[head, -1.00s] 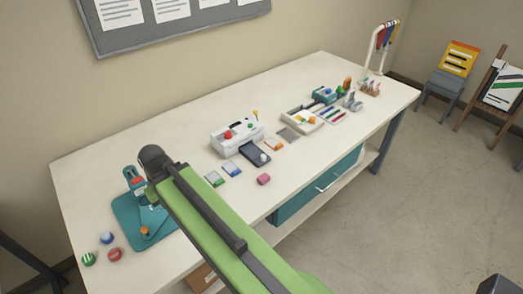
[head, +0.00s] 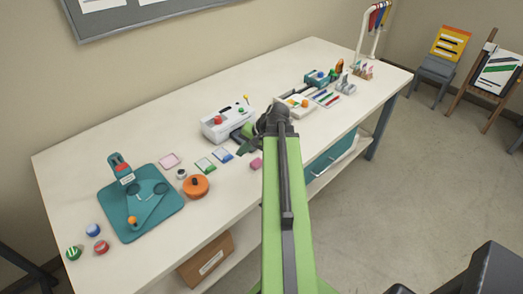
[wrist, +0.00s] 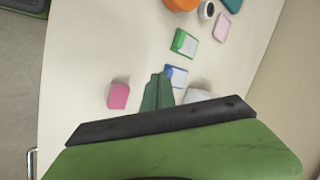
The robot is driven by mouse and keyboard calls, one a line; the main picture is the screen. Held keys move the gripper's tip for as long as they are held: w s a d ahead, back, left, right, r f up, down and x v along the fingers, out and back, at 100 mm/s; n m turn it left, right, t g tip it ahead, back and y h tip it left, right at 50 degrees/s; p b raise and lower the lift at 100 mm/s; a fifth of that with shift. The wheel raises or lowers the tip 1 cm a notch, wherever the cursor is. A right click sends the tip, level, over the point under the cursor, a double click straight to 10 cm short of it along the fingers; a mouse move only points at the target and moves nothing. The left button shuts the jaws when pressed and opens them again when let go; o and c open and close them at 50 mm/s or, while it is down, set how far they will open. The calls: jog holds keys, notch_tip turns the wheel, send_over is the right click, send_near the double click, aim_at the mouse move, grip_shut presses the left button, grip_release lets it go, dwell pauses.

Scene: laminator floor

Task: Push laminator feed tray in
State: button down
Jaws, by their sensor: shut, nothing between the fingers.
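The white laminator (head: 218,126) with a red button stands on the bench in the head view. Its dark feed tray (head: 237,134) sticks out at the front, and my gripper and wrist hide most of it. My gripper (head: 243,151) is low over the bench in front of the laminator, close to the tray; I cannot tell if they touch. In the wrist view the green fingers (wrist: 158,91) are together and empty. A pale piece, probably the laminator (wrist: 196,96), shows just beyond them, and the tray is hidden there.
A pink block (head: 256,163) lies close to my gripper. Blue (head: 222,155) and green (head: 205,165) cards lie to its left, then an orange round container (head: 196,187) and a teal mat (head: 174,212).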

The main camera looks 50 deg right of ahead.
jog(key=s+d+r+m+t+h+b, duration=0.1)
jog(key=s+d+m+t, duration=0.15)
jog(key=s+d, duration=0.35)
jog(key=s+d+m+t+h+b, duration=0.1)
jog(key=s+d+m, duration=0.25)
jog(key=d, duration=0.55)
jog(key=shift+n, duration=0.3)
jog(key=b+x, duration=0.3)
jog(key=x, duration=0.2)
jog(key=b+x, duration=0.4)
jog(key=x, duration=0.1)
jog(key=shift+a+f, duration=0.2)
jog(key=shift+f, duration=0.3)
jog(key=w, duration=0.1)
jog(key=w+r, duration=0.1)
jog(key=shift+w+a+p, duration=0.1)
jog(key=shift+w+p, duration=0.2)
jog(key=shift+w, duration=0.05)
jog(key=shift+w+a, duration=0.1)
jog(key=shift+w, duration=0.4)
